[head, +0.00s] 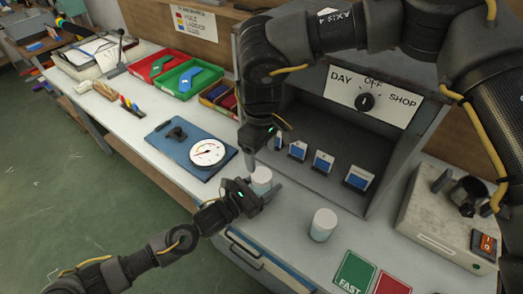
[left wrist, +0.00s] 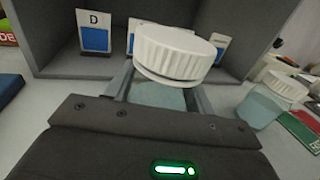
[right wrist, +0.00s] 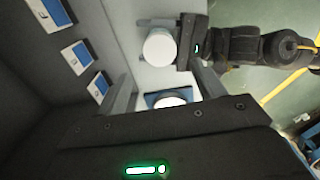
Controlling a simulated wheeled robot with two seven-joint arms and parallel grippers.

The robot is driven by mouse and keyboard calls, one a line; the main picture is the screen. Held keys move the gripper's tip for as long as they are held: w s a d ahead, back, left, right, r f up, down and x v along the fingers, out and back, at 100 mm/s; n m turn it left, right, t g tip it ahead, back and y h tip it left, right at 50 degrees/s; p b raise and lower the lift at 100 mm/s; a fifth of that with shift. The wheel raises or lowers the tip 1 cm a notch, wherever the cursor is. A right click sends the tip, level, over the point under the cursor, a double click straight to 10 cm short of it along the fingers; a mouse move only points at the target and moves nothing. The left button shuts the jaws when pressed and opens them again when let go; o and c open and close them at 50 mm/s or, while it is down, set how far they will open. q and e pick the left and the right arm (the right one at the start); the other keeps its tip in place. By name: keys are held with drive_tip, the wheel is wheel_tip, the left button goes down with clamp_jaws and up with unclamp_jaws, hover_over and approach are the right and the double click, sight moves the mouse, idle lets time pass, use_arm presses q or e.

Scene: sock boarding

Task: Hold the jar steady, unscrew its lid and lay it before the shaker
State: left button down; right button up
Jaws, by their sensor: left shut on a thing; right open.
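A jar (head: 261,185) with a white lid stands upright on the bench. My left gripper (head: 258,190) is shut around its body. The left wrist view shows the ribbed white lid (left wrist: 172,50) seated on the jar, above the fingers. My right gripper (head: 262,153) is open, just above and behind this jar. In the right wrist view the lid (right wrist: 160,47) lies beyond the open fingers, not between them. A pale box (head: 445,215) with a dark round holder and an orange switch, apparently the shaker, stands at the right.
A second white-lidded jar (head: 322,225) stands to the right, with green (head: 354,272) and red cards near it. A grey booth (head: 310,115) with small blue-and-white cards stands behind. A blue board (head: 178,146) with a dial gauge (head: 207,153) lies left. Bench between the second jar and box is clear.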

sight(261, 175)
drive_tip(key=shift+f, duration=4.05)
drive_tip(key=c, duration=1)
drive_tip(key=n, duration=2)
drive_tip(key=o, duration=1.1)
drive_tip(key=shift+c, duration=0.2)
